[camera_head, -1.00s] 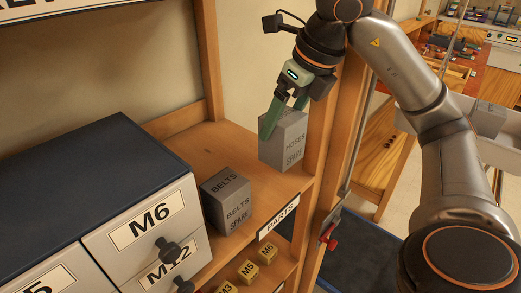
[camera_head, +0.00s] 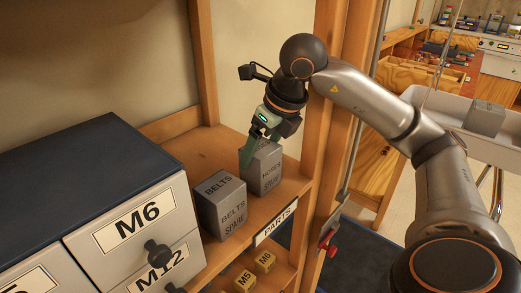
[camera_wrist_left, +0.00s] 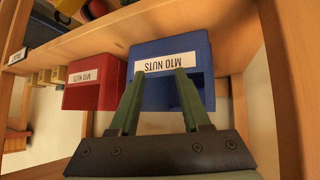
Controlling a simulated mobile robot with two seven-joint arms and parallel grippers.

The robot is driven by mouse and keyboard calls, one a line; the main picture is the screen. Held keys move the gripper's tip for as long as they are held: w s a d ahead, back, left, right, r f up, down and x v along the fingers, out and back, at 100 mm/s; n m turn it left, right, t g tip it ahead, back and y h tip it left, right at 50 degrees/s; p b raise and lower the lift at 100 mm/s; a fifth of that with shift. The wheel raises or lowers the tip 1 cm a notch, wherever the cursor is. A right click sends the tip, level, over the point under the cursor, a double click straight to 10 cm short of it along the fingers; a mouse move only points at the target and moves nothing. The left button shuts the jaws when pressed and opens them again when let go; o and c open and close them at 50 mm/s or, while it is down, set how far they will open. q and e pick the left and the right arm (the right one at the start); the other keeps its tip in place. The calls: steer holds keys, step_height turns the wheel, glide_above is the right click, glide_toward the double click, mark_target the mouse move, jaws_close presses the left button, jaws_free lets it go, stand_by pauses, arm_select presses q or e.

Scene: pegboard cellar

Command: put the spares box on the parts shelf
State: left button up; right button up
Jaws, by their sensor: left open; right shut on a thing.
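My right gripper (camera_head: 263,138) is shut on a grey box marked HOSES SPARE (camera_head: 269,174). The box is upright at the parts shelf (camera_head: 199,151), just right of a grey box marked BELTS SPARE (camera_head: 222,208). Its base looks at or very near the shelf board; I cannot tell if it touches. The shelf edge carries a PARTS label (camera_head: 275,223). My left gripper (camera_wrist_left: 158,73) is open and empty in the left wrist view, in front of a blue M10 NUTS bin (camera_wrist_left: 172,97).
A drawer cabinet marked M6 and M12 (camera_head: 100,150) stands left of the boxes. A wooden post (camera_head: 330,120) rises close to their right. Another grey box (camera_head: 485,118) sits in a white tray (camera_head: 450,105). A red bin (camera_wrist_left: 95,83) is beside the blue one.

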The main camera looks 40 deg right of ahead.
arm_select(q)
steer(key=shift+f, duration=0.15)
arm_select(e)
steer(key=shift+f, duration=0.15)
steer(key=o, duration=1.3)
steer(key=shift+c, duration=0.2)
arm_select(q)
steer(key=shift+w, duration=0.1)
steer(key=shift+r, duration=0.3)
arm_select(e)
steer(key=shift+r, duration=0.25)
arm_select(q)
steer(key=r+p, duration=0.1)
steer(key=p, duration=0.1)
steer(key=r+p, duration=0.1)
steer(key=p, duration=0.1)
steer(key=shift+w+d+r, duration=0.15)
steer(key=shift+d+r, duration=0.25)
arm_select(e)
steer(key=v, duration=1.2)
